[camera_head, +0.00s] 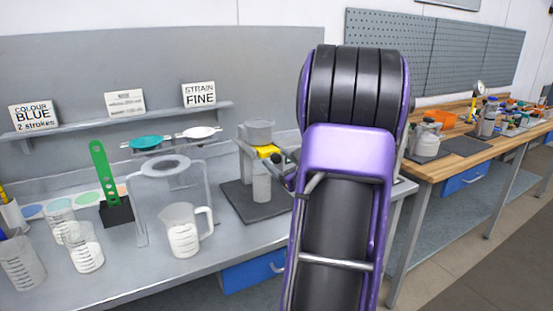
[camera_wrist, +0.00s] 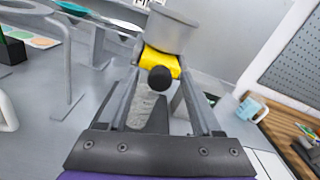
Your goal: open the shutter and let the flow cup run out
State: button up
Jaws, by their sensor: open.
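The grey flow cup (camera_head: 258,131) sits in a stand on a dark base plate, with a yellow shutter (camera_head: 267,151) under it. A clear container (camera_head: 262,188) stands below. In the wrist view the cup (camera_wrist: 172,30) is at the top, above the yellow shutter (camera_wrist: 160,61). A black round knob (camera_wrist: 160,79) is in front of the shutter. My gripper (camera_wrist: 158,88) is open, one finger on each side of the knob in the picture, with gaps beside it. Whether the knob lies fully between the fingertips in depth is unclear. In the head view my arm partly hides my gripper (camera_head: 285,168).
Left of the stand are a clear measuring jug (camera_head: 184,230), a strainer frame (camera_head: 165,170) and several beakers. A shelf (camera_head: 130,118) with signs runs behind. A wooden bench (camera_head: 470,145) with clutter is at the right.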

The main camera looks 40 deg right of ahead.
jog(key=shift+w+d, duration=0.2)
jog(key=shift+w, duration=0.5)
grip_shut()
dwell(1.0)
